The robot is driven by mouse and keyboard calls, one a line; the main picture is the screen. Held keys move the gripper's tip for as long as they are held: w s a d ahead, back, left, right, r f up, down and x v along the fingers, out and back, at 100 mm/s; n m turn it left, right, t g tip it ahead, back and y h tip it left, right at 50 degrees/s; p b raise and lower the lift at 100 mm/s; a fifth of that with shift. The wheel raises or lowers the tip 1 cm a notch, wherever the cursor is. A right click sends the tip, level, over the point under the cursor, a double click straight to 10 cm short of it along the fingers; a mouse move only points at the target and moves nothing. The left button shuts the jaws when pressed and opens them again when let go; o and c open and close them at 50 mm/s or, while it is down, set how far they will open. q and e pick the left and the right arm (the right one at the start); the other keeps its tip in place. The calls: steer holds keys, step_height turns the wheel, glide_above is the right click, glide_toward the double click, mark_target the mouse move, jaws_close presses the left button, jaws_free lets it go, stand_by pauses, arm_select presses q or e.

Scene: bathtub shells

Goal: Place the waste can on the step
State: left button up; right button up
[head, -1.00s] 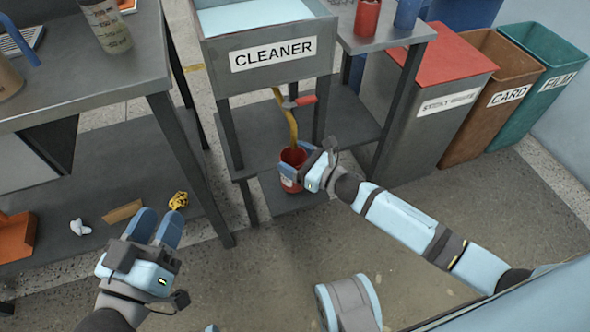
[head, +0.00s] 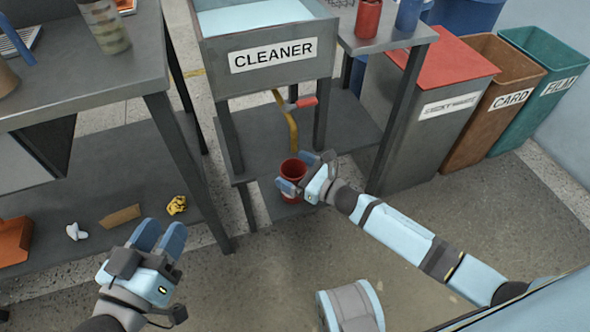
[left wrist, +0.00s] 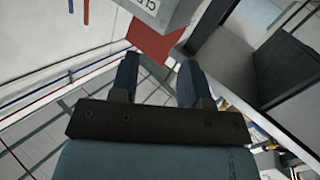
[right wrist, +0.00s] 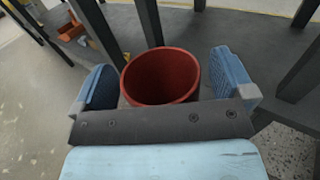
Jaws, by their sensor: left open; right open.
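The red waste can (head: 292,169) stands upright, apparently on the low grey step (head: 267,205) in front of the cleaner stand. Its base is partly hidden by my gripper. My right gripper (head: 301,172) is open around the can. In the right wrist view, the can (right wrist: 162,75) shows its open top between the two blue fingers, with a gap on the right side; contact at the left finger is unclear. My left gripper (head: 158,238) is open and empty, held at the lower left beside the workbench.
Grey, brown and teal bins (head: 530,95) stand at the right. A low shelf (head: 110,180) at left holds crumpled litter. Floor in front is clear.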

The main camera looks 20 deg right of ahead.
arm_select(q)
step_height(320, 180, up, 4)
steer(key=shift+a+f+n+t+p, duration=0.15)
steer(key=shift+n+t+p, duration=0.15)
steer(key=shift+t+p, duration=0.75)
arm_select(e)
steer(key=v, duration=1.2)
steer(key=shift+r, duration=0.2)
arm_select(q)
steer(key=shift+g, duration=0.25)
